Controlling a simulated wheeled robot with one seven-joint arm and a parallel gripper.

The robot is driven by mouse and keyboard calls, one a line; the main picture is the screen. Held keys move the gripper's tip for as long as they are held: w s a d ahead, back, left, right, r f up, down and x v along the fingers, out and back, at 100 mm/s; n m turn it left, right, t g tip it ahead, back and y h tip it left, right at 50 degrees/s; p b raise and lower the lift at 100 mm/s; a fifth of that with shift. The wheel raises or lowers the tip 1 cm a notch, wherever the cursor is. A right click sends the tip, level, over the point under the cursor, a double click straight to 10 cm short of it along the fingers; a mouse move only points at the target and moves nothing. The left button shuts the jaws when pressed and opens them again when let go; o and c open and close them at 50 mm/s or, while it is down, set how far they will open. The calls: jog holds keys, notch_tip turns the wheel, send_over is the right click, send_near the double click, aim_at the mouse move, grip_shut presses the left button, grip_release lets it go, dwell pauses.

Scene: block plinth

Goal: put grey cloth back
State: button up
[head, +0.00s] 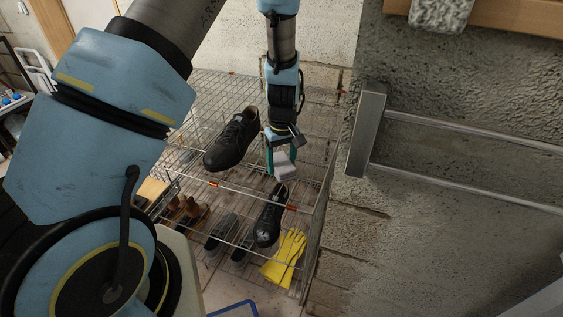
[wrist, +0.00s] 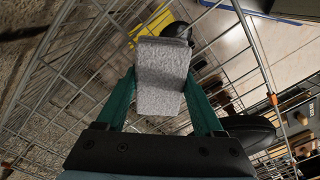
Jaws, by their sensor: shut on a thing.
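The grey cloth (head: 285,168) is a small folded pale piece between the teal fingers of my gripper (head: 281,158). My gripper is shut on it and points down at the wire rack (head: 318,190). In the wrist view the grey cloth (wrist: 160,68) fills the gap between the fingers of my gripper (wrist: 160,84) and sticks out beyond their tips. The cloth appears to be above the rack's upper shelf; I cannot tell whether it touches the wires.
A black shoe (head: 232,140) is left of my gripper on the rack. Below are another black shoe (head: 268,222), yellow gloves (head: 285,255) and brown shoes (head: 184,214). A metal rail (head: 460,128) is on the right wall. A speckled grey piece (head: 441,13) hangs over a wooden ledge (head: 510,14).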

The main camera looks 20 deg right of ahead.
aim_at(282, 162)
jog(key=shift+f, duration=0.2)
jog(key=o, duration=1.4)
jog(key=shift+r, duration=0.1)
jog(key=shift+o, duration=0.2)
notch_tip(282, 162, up, 12)
jog(key=b, duration=0.1)
jog(key=s+a+r, duration=0.1)
jog(key=a+r, duration=0.1)
jog(key=a, duration=0.8)
jog(key=s+a+r+m+t, duration=0.1)
jog(key=a+r, duration=0.1)
jog(key=a, duration=0.8)
jog(key=s+a+r, duration=0.2)
jog(key=a+r, duration=0.1)
jog(key=a, duration=0.7)
jog(key=shift+a+m, duration=0.15)
jog(key=shift+m, duration=0.15)
